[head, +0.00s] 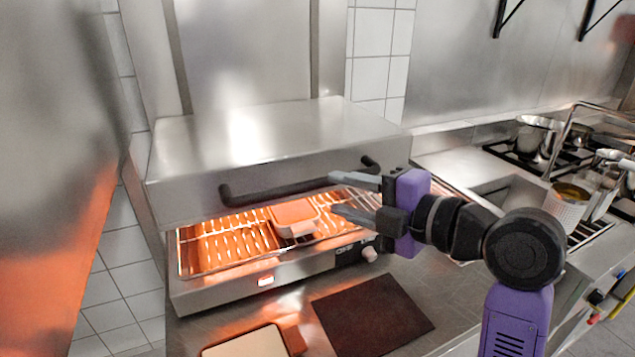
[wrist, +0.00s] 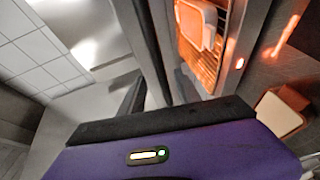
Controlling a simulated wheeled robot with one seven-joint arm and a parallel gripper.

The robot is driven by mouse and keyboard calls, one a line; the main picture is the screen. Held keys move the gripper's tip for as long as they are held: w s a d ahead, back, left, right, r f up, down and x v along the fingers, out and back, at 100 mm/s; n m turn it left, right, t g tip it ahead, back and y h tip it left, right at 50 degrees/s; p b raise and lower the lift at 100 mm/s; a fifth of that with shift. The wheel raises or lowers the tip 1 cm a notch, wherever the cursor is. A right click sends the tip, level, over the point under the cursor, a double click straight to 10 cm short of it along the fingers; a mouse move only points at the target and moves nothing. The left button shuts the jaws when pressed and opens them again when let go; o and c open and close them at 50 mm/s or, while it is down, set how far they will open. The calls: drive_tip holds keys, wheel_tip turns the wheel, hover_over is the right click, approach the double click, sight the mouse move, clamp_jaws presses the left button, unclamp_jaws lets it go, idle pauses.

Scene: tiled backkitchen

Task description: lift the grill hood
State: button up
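The steel grill hood (head: 270,140) sits low over the glowing grill rack (head: 225,248), with an open gap at the front. Its black bar handle (head: 275,190) runs across the hood's front edge. My gripper (head: 334,193) is at the right part of the handle, its two grey fingers apart and pointing left. The upper finger overlaps the handle in the head view and hides part of it. I cannot tell whether the handle lies between the fingers or whether they touch it. The gripper's purple body fills the bottom of the wrist view.
A small light dish (head: 293,218) with an orange-lit top sits on the rack. A dark brown mat (head: 373,315) and a light board (head: 245,345) lie on the counter in front. A sink, a strainer (head: 567,207) and pots (head: 535,135) are at the right.

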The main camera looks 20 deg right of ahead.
sight(315, 187)
drive_tip(key=shift+p+x, duration=0.65)
drive_tip(key=shift+x, duration=3.25)
clamp_jaws()
